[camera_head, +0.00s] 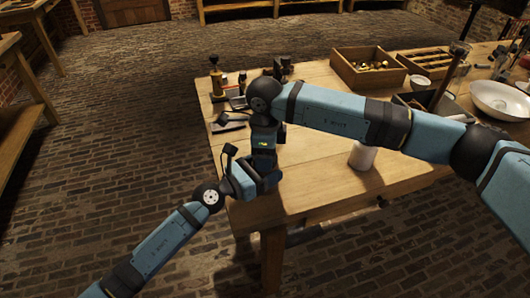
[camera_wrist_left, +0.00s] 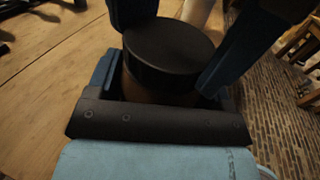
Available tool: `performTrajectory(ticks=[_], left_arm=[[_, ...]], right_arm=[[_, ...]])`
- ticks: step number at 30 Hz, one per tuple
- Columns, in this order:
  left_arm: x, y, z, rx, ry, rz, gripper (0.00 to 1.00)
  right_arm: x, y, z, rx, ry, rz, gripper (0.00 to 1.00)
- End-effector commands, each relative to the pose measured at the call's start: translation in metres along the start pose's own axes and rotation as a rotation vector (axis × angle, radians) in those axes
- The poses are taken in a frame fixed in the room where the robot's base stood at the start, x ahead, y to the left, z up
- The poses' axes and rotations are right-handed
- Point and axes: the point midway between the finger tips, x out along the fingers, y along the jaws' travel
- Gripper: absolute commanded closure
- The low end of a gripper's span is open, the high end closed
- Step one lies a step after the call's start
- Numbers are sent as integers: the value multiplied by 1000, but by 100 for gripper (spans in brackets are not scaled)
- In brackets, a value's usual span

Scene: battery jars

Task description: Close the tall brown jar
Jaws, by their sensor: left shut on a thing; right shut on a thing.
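The brown jar (camera_wrist_left: 160,88) is in the middle of the left wrist view, with a wide black lid (camera_wrist_left: 168,45) on its top. Only a narrow band of the brown body shows under the lid. My left gripper (camera_head: 264,176) is shut around the jar's body near the table's front left corner. My right gripper (camera_head: 264,148) comes down from above and is shut on the lid, with dark blue fingers at either side of it in the left wrist view. Both grippers hide the jar in the head view. Whether the lid is fully seated cannot be told.
A white jar (camera_head: 362,156) stands right of the grippers under my right arm. The wooden table (camera_head: 310,180) is clear in front. Small tools and a brass item (camera_head: 216,82) stand at the back left. A wooden box (camera_head: 368,70) and a white bowl (camera_head: 500,100) are farther right.

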Motion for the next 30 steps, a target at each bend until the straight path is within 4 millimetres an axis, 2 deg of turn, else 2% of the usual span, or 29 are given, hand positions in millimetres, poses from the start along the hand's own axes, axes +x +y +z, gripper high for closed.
performTrajectory(ticks=[2, 3, 6, 7, 14, 18, 23, 30], left_arm=[[0, 0, 0, 0, 1, 0, 93], [0, 0, 0, 0, 1, 0, 93], [0, 0, 0, -1, 1, 0, 93], [0, 0, 0, -1, 1, 0, 93], [0, 0, 0, 0, 1, 0, 93], [0, 0, 0, 0, 1, 0, 93], [0, 0, 0, 0, 1, 0, 93], [0, 0, 0, 0, 1, 0, 93]], right_arm=[[0, 0, 0, -1, 0, 0, 66], [0, 0, 0, -1, 0, 0, 36], [0, 0, 0, -1, 0, 0, 13], [0, 0, 0, -1, 0, 0, 8], [0, 0, 0, 0, 0, 0, 8], [-8, 0, 0, -1, 0, -2, 8], [-34, -1, 0, -1, -1, -4, 8], [-86, 0, 0, -1, -2, -4, 8]])
